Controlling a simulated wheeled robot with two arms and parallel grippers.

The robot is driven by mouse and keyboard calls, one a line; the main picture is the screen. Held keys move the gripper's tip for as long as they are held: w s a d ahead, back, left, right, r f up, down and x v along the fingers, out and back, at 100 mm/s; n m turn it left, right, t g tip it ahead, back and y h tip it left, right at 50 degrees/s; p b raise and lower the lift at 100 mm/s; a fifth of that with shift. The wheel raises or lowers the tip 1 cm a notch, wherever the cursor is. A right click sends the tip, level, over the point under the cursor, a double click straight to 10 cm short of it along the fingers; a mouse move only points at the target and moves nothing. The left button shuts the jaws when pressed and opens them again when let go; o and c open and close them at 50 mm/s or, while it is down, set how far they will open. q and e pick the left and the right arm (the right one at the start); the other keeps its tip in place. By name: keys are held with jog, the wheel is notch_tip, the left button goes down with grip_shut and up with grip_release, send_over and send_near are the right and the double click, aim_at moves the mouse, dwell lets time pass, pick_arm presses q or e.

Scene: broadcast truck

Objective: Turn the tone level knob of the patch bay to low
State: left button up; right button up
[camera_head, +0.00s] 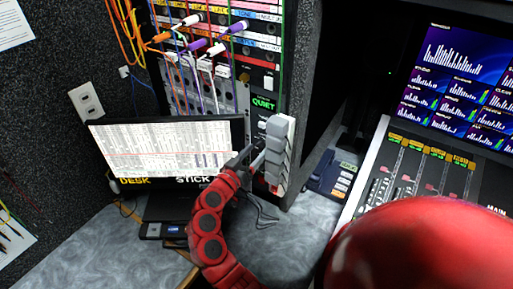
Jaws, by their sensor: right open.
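The patch bay (262,57) is the dark rack panel at the top middle, with coloured label strips, jacks and several patch cords. I cannot make out the tone level knob or its setting with certainty. My right gripper (252,156) shows as small dark fingers at the end of my red arm, low in front of the rack's right side. It is open, with nothing visible between the fingers. It is close to a pale grey segmented piece (278,158); I cannot tell whether they touch. My left gripper is not in view.
A green-lit QUIET sign (263,104) is on the rack below the patch bay. A screen (168,148) stands at left on the grey desk (95,245). A mixing console (428,178) and a monitor (462,85) are at right. Orange cords hang at the rack's left.

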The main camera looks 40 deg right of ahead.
jog(key=shift+w+d, duration=0.1)
jog(key=shift+d, duration=0.25)
grip_shut()
